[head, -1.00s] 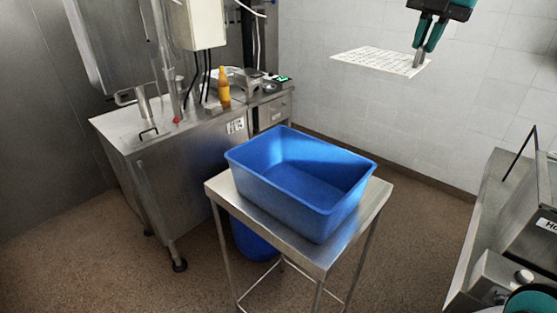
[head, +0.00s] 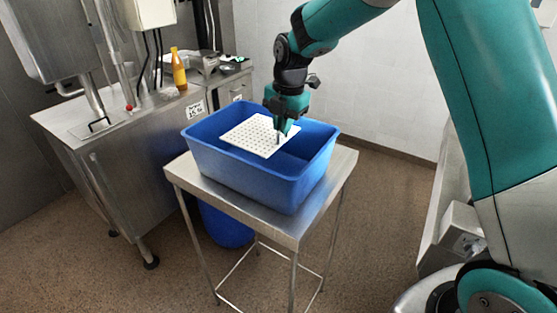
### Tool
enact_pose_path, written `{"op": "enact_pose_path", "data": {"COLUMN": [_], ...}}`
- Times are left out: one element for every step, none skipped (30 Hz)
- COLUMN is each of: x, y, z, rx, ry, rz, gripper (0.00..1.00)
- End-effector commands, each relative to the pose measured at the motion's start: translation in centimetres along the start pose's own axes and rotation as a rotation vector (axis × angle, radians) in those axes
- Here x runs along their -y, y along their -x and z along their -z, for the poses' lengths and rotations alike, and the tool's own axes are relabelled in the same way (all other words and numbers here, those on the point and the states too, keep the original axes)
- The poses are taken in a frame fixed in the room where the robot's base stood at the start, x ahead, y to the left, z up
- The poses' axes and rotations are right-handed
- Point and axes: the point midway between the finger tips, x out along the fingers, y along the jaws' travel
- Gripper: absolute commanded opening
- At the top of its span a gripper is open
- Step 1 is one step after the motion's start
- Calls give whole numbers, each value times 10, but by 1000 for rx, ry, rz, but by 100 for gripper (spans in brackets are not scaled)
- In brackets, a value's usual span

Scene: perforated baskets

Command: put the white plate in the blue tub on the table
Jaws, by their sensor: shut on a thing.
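The white plate (head: 254,134) is flat, square and full of small holes. My gripper (head: 281,136) is shut on its right edge. The plate appears over the opening of the blue tub (head: 235,177), near its rim height; I cannot tell whether it is above or inside the rim. The tub is rectangular and open, and stands on the small steel table (head: 285,226). The plate and gripper hide part of the tub's inside.
A steel bench (head: 130,160) stands at the left, with an orange bottle (head: 179,70) on it. A blue drum (head: 228,226) is under the table. A tiled wall is behind. Open floor lies in front.

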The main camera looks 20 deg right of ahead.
Motion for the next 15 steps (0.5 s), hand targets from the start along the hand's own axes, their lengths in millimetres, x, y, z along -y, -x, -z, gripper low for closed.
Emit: {"op": "enact_pose_path", "data": {"x": [2,4,5,6,7,8,9,10,10,10,10,11,11,12,13], "y": [-12,-20,-31,-38,-45,-54,-60,-65,-70,-74,-76,-79,-81,-84,-89], "z": [1,1,1,1,0,0,0,0,0,0,0,0,0,0,0], "rx": [-4,-4,-3,-3,-3,-2,-2,-1,-1,0,0,0,0,0,-1], "ry": [-1,-1,-1,-1,-1,-1,-1,-1,-1,0,0,0,0,-1,-1], "rz": [6,6,6,6,5,4,4,3,2,1,1,0,0,1,2], "gripper": [0,0,0,0,0,0,0,0,0,0,0,0,0,0,0]}}
